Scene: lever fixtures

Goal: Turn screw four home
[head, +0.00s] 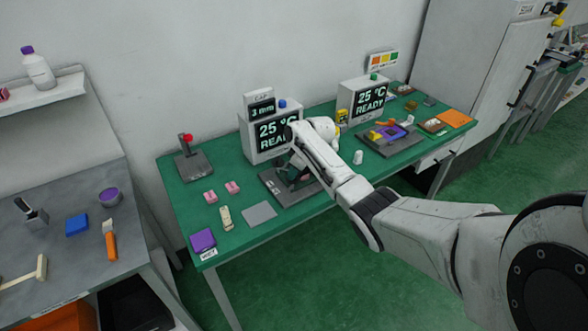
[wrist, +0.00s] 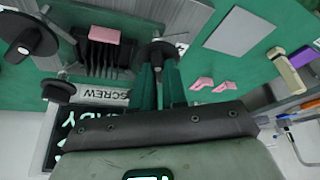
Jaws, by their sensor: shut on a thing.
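My gripper (wrist: 158,70) has its two green fingers shut on a dark round screw knob (wrist: 156,50) in the wrist view. A thin rod runs out from this knob. Two more dark knobs (wrist: 31,40) and (wrist: 58,91) stand to the left. A plate marked SCREW (wrist: 118,89) lies between. I cannot read which screw is number four. In the head view my gripper (head: 293,178) is low over the grey screw fixture (head: 272,182), and the arm hides much of it.
A black finned block with a pink piece (wrist: 104,35) stands left of the held knob. Display boxes (head: 262,138) and (head: 362,98) stand behind. A red-knobbed lever (head: 186,140), pink blocks (head: 232,187) and a grey plate (head: 259,214) are on the green table. Its front left is partly clear.

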